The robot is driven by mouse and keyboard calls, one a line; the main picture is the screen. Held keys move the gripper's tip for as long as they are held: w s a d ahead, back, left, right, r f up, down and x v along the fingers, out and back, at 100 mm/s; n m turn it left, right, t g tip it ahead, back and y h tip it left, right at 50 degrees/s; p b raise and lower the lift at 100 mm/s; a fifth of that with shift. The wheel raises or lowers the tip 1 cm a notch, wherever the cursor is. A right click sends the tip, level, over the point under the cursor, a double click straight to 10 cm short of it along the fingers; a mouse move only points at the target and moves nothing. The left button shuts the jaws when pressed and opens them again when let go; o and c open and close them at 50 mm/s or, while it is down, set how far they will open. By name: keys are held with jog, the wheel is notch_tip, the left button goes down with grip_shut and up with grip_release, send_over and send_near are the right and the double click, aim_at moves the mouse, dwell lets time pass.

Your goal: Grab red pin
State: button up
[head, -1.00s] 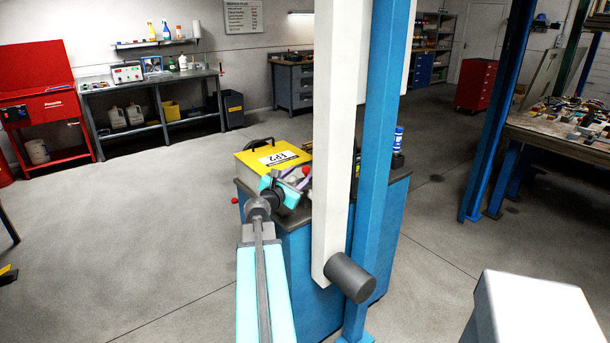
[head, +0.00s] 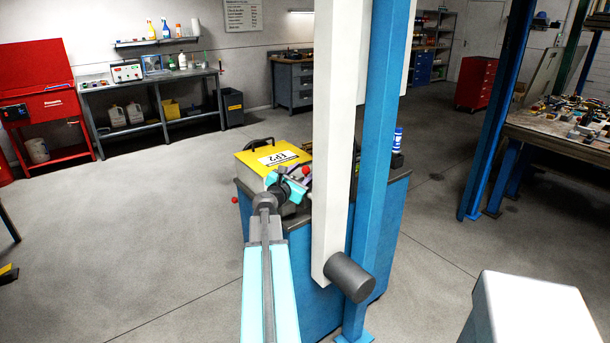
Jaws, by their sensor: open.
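A small red round head (head: 306,170), which looks like the red pin, shows just right of the yellow case, close to the white post. Its lower part is hidden. My gripper (head: 300,178) is at the end of my light-blue arm over the blue cabinet's dark top, beside this red head. I cannot tell whether the red head lies between the fingers. A second red ball (head: 235,200) sticks out at the left side of the cabinet (head: 322,312).
The yellow-lidded case (head: 272,158) stands on the cabinet, left of my gripper. A white post (head: 335,130) and a blue column (head: 380,130) block the view to the right. A blue-and-white can (head: 398,139) stands behind them. The floor at left is clear.

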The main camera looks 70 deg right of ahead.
jog(key=shift+s+d+f, duration=0.1)
jog(key=shift+s+d, duration=0.05)
jog(key=shift+d, duration=1.1)
grip_shut()
jog(key=shift+r, duration=0.2)
notch_tip(320, 180, up, 7)
jog(key=shift+f, duration=0.2)
jog(key=w+a+b, duration=0.1)
jog(key=a+b, duration=0.3)
jog(key=a, duration=0.8)
jog(key=shift+a+f, duration=0.15)
jog(key=shift+a, duration=0.1)
jog(key=shift+w+a+b, duration=0.1)
jog(key=shift+b, duration=0.25)
